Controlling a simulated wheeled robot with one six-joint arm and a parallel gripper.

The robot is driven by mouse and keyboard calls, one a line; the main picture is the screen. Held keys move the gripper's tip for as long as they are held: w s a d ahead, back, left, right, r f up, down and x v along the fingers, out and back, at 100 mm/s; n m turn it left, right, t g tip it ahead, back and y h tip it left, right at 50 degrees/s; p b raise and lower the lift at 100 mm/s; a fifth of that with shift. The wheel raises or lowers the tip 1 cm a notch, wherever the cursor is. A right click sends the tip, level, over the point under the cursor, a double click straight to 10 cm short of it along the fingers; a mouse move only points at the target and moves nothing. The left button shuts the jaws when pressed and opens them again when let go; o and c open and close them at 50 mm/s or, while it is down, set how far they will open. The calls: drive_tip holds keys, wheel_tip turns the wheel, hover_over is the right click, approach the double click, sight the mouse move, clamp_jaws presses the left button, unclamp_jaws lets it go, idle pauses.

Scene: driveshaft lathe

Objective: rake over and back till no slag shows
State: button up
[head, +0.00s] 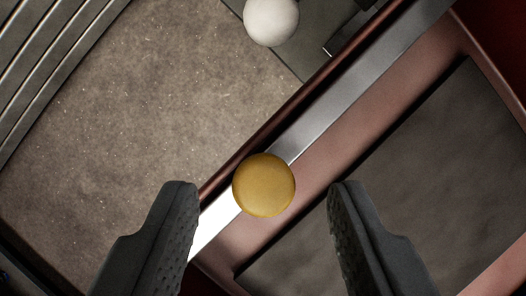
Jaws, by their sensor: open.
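My gripper (263,186) is open, with one dark finger on each side at the bottom of the head view. A round, yellow-brown knob or disc (264,185) shows between the fingertips, with a gap on both sides. It overlaps a bright metal strip (345,88) that runs diagonally along a reddish frame. I cannot tell whether the knob belongs to a rake, or how far below the fingertips it is. No rake head can be made out. Nothing in view can be clearly told as slag.
The reddish frame (322,186) surrounds a dark grey sunken panel (400,180) at right. A white ball-shaped knob (271,20) is at top. A brown speckled surface (130,130) fills the left, with grey ribbed metal (45,60) at the upper left.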

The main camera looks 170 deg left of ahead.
drive_tip(key=shift+w+f, duration=0.2)
drive_tip(key=shift+f, duration=0.35)
clamp_jaws()
drive_tip(key=s+d, duration=0.4)
drive_tip(key=s, duration=0.1)
drive_tip(key=s+d, duration=0.3)
drive_tip(key=s, duration=0.2)
drive_tip(key=s+d, duration=0.4)
drive_tip(key=s, duration=0.1)
drive_tip(key=shift+s+d, duration=0.3)
drive_tip(key=shift+s, duration=0.1)
unclamp_jaws()
drive_tip(key=shift+r, duration=0.1)
drive_tip(key=v, duration=1.7)
